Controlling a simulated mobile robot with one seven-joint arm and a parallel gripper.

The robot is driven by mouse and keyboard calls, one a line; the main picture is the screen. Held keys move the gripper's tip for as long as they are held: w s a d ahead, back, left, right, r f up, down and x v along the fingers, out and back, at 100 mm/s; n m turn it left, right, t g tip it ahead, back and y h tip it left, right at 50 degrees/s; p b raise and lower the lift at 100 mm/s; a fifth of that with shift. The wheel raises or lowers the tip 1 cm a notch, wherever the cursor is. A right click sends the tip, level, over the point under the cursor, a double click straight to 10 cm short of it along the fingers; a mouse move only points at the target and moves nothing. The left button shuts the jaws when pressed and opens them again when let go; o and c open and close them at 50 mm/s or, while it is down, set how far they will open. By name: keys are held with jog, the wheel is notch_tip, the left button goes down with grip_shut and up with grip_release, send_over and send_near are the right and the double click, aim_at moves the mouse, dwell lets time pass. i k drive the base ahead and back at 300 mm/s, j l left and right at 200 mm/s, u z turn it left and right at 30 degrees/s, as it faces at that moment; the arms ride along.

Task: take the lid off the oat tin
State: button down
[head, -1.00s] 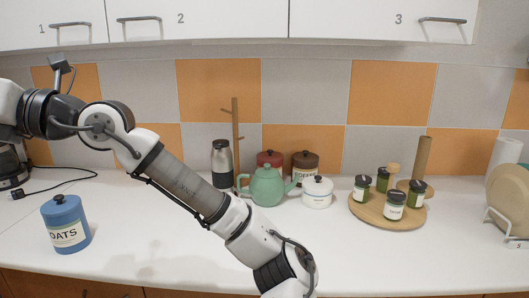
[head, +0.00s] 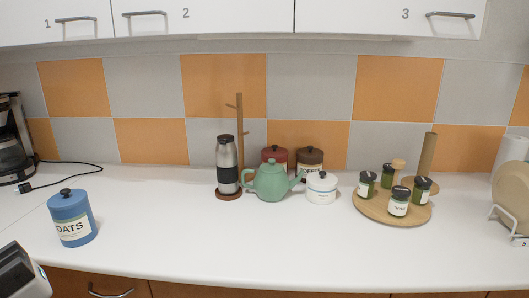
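The oat tin (head: 73,222) is a blue cylinder with a pale label reading OATS. It stands upright on the white counter at the left, near the front edge. Its blue lid (head: 67,198) with a dark knob sits on top. A black and white part of my arm shows at the lower left corner, below and left of the tin and apart from it in the picture. No gripper fingers are visible.
A coffee maker (head: 14,140) and its black cord stand behind the tin at the left. A green teapot (head: 270,182), canisters and a wooden tray (head: 370,208) with jars are farther right.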

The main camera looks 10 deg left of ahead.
aim_at(67, 197)
jog(key=u, duration=1.25)
jog(key=i+l+u, duration=0.35)
jog(key=i, duration=0.15)
jog(key=i+l+u, duration=0.35)
jog(key=i+l, duration=0.05)
jog(key=l, duration=0.05)
